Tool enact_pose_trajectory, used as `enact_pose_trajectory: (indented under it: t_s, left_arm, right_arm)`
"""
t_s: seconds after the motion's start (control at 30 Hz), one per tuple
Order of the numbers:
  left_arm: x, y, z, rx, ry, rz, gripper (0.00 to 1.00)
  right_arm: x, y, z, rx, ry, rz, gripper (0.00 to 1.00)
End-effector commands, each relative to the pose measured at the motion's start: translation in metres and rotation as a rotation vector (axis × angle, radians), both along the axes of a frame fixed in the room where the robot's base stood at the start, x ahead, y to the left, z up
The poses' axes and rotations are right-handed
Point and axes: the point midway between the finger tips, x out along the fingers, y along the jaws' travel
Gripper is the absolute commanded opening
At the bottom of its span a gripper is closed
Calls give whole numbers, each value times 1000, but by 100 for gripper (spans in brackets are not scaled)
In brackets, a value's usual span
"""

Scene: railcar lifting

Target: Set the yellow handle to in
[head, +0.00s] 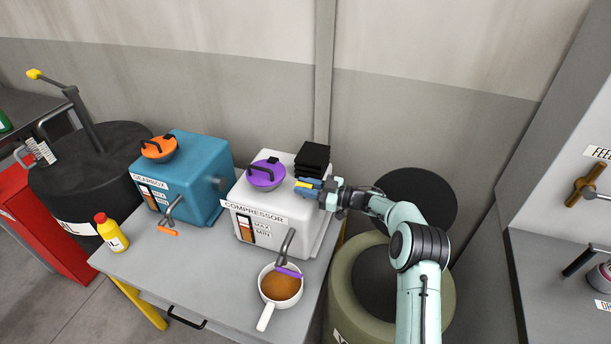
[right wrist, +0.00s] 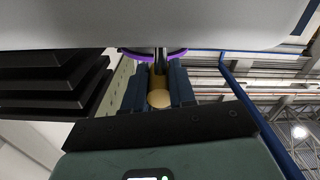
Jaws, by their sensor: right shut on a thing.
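My right gripper (head: 308,186) is at the upper right of the white compressor box (head: 270,210), beside the purple lid and in front of the black fins. It is shut on a yellow handle (head: 302,185), mostly hidden by the fingers. In the right wrist view, the handle's round tan-yellow end (right wrist: 159,98) shows between the two dark blue fingers, with a dark stem behind it. How far in or out the handle stands cannot be told. Another yellow knob (head: 34,74) tops a lever on the black drum at far left. My left gripper is not in view.
The purple lid (head: 266,174) and black fins (head: 313,158) crowd my gripper. A white pan (head: 281,287) of brown liquid sits below the compressor's tap. The blue gearbox (head: 185,180) and yellow bottle (head: 110,232) stand left. A green drum (head: 345,300) stands right of the table.

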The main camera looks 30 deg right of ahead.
Motion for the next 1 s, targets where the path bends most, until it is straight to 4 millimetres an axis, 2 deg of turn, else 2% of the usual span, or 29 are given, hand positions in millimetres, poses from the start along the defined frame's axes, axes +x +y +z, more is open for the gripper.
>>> enact_pose_trajectory:
  t_s: [0.03, 0.1, 0.43, 0.47, 0.5, 0.53, 0.83, 1.0]
  left_arm:
    - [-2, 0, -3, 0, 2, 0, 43]
    - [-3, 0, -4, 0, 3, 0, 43]
    - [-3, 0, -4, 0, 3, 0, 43]
    - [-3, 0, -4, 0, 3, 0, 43]
    - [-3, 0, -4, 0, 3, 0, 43]
    - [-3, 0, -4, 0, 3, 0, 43]
    - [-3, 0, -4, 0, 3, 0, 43]
    - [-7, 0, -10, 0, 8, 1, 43]
  right_arm:
    - [-1, 0, -10, 2, 4, 1, 0]
    - [-1, 0, -15, 1, 2, 1, 0]
    - [-1, 0, -19, -1, 6, 1, 0]
    - [-1, 0, -19, 0, 7, 1, 35]
    - [-1, 0, -19, 0, 7, 1, 48]
    - [-1, 0, -18, 0, 6, 1, 51]
    - [-2, -1, -16, -1, 2, 1, 51]
    - [-15, -13, -17, -2, 3, -2, 51]
